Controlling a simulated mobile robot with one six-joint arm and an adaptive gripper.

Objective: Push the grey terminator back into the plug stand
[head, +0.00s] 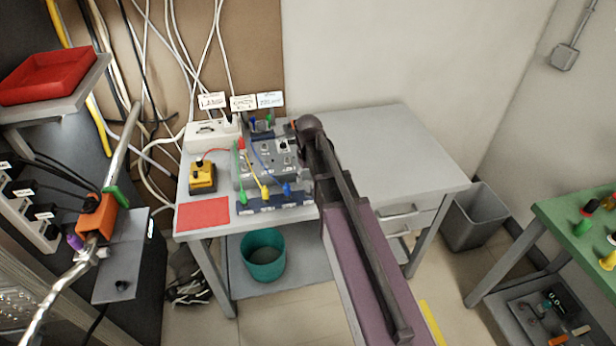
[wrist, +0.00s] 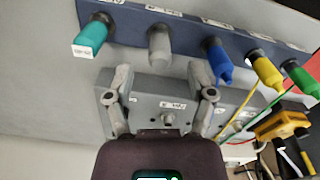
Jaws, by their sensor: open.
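The grey terminator (wrist: 160,45) is in the wrist view, in a socket of the dark blue plug stand (wrist: 185,22), between a teal plug (wrist: 92,35) and a blue plug (wrist: 218,58). How deep it sits is hard to tell. My gripper (wrist: 160,72) is open and empty. Its two fingers point at the stand, and the terminator lies ahead of the gap between them, apart from both fingertips as far as I can tell. In the head view a dark blue stand (head: 272,203) shows at the table's front edge; my arm hides my gripper and the terminator there.
A yellow plug (wrist: 266,73) and a green plug (wrist: 300,76) follow in the stand. A grey module box (wrist: 165,106) lies below my fingers in the wrist view. A yellow device (head: 202,177) and red mat (head: 203,214) are left on the table; its right half (head: 395,150) is clear.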

